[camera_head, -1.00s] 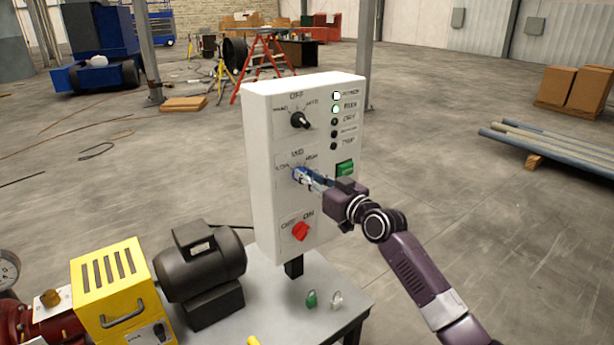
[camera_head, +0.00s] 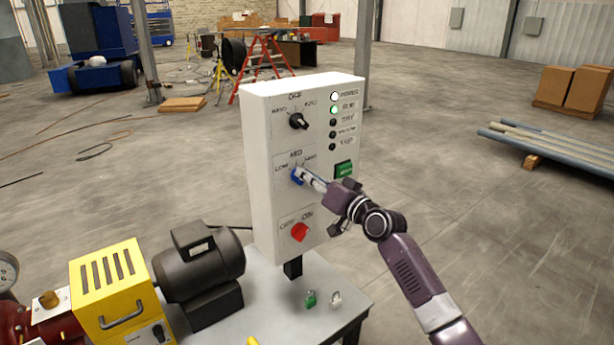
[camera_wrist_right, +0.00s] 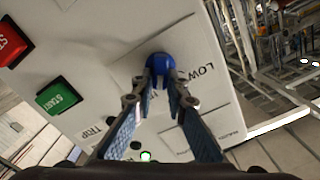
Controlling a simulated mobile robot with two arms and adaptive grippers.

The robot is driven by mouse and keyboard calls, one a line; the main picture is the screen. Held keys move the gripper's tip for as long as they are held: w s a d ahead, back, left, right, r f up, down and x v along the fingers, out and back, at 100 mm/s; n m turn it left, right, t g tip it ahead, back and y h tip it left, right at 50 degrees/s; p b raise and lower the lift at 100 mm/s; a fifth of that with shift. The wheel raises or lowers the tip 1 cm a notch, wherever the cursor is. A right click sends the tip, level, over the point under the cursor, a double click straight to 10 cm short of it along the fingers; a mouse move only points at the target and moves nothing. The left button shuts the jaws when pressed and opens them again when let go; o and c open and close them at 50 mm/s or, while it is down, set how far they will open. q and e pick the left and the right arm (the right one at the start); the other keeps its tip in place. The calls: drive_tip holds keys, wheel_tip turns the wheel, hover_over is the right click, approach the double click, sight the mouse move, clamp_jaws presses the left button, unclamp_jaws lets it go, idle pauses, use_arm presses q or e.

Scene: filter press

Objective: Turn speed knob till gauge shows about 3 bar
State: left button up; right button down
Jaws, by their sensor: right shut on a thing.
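The blue speed knob (camera_head: 296,177) sits in the middle panel of the white control box, between LOW and HIGH labels with MED above. My right gripper (camera_head: 304,175) reaches it from the right, its fingers closed on the knob. In the right wrist view the blue knob (camera_wrist_right: 160,65) shows between the two fingertips (camera_wrist_right: 161,82). The fingers hide part of the knob, and I cannot tell its exact setting. The pressure gauge (camera_head: 7,273) is cut off by the left edge of the head view, and its reading is not legible. My left gripper is not in view.
The control box (camera_head: 262,215) also carries a black selector (camera_head: 298,121), a red switch (camera_head: 299,232), a green START button (camera_head: 343,170) and indicator lamps, the top two lit. A motor (camera_head: 200,262) and yellow guard (camera_head: 108,285) stand on the left. Free floor lies right.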

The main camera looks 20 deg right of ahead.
drive_tip(key=shift+m, duration=1.1)
drive_tip(key=c, duration=1.9)
unclamp_jaws()
drive_tip(key=shift+w+f, duration=0.1)
drive_tip(key=shift+c, duration=0.2)
drive_tip(key=v, duration=1.2)
